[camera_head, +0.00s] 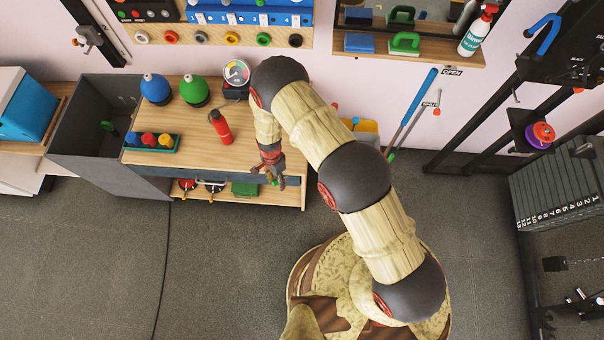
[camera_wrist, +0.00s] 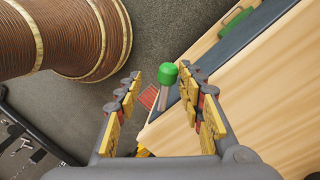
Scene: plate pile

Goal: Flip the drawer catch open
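A green-knobbed lever with a short grey stem, seemingly the drawer catch (camera_wrist: 168,75), stands at the dark drawer front (camera_wrist: 232,48) near the bench's end. My gripper (camera_wrist: 161,80) is open, with one finger on each side of the knob and a visible gap on the left. Whether the right finger touches it I cannot tell. In the head view my gripper (camera_head: 272,177) points down at the right part of the bench's front edge. A little green shows between its fingers there, and the rest of the catch is hidden.
On the wooden bench (camera_head: 180,160) stand a red bottle (camera_head: 221,127), a round gauge (camera_head: 236,75), blue and green round vessels and a tray of coloured knobs (camera_head: 152,141). A lower shelf holds a green item (camera_head: 245,189). The floor in front (camera_head: 220,250) is clear.

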